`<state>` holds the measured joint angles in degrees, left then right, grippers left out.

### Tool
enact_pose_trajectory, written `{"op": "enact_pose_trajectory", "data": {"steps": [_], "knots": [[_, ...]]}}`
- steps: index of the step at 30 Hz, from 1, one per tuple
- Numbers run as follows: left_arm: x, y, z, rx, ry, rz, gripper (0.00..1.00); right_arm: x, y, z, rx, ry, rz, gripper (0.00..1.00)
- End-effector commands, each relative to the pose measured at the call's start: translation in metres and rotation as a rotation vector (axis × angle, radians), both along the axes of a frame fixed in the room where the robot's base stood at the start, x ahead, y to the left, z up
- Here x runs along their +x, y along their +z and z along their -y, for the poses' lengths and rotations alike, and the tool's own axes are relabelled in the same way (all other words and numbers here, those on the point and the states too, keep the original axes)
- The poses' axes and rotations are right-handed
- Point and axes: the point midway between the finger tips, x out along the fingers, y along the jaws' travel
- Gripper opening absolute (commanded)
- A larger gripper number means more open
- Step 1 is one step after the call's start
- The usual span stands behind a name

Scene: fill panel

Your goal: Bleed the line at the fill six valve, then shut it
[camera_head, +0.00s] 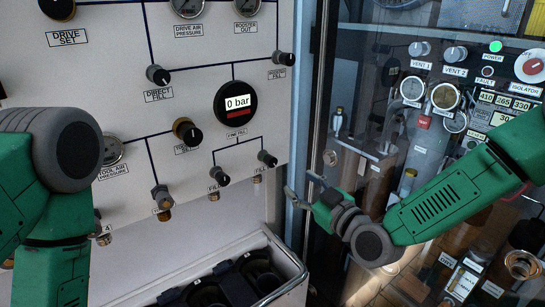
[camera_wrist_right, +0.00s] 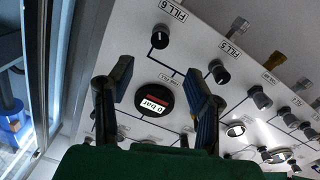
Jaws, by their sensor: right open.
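The fill six valve is a black knob (camera_head: 267,158) at the lower right of the white panel. It also shows in the right wrist view (camera_wrist_right: 160,36), beside its FILL 6 label, beyond my fingertips. The line gauge (camera_head: 236,102) above it reads 0 bar. In the right wrist view the gauge (camera_wrist_right: 153,102) shows between my fingers. My right gripper (camera_head: 304,190) is open and empty, to the right of and below the knob, apart from it. Its two fingers (camera_wrist_right: 158,80) are spread wide. Only my left arm shows, at the left; its gripper is out of view.
The FILL 5 knob (camera_head: 219,179) is close to the left of fill six. A glass door (camera_head: 345,120) with a metal frame stands right of the panel. A tray with a metal rail (camera_head: 292,270) sits below. Several other knobs and gauges fill the panel.

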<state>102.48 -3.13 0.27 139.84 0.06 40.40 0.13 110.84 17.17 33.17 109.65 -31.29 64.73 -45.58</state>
Motion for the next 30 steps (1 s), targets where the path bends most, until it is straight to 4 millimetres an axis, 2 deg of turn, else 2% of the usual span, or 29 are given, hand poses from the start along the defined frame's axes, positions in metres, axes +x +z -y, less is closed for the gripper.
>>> {"op": "enact_pose_trajectory", "data": {"steps": [9, 15, 21, 30], "knots": [[0.0, 0.006, 0.0, 0.0, 0.0, 0.0, 0.4, 0.056, 0.001, -0.038, 0.003, 0.0, 0.002, 0.45], [0.0, 0.008, 0.0, 0.0, 0.0, 0.001, 0.4, 0.084, 0.001, -0.056, 0.002, -0.001, 0.003, 0.45], [0.0, 0.009, 0.0, 0.0, 0.0, 0.001, 0.4, 0.098, 0.001, -0.065, 0.002, 0.001, 0.001, 0.45], [0.0, 0.009, 0.0, 0.0, 0.0, 0.001, 0.4, 0.101, 0.001, -0.067, 0.003, 0.0, 0.002, 0.45]]}}
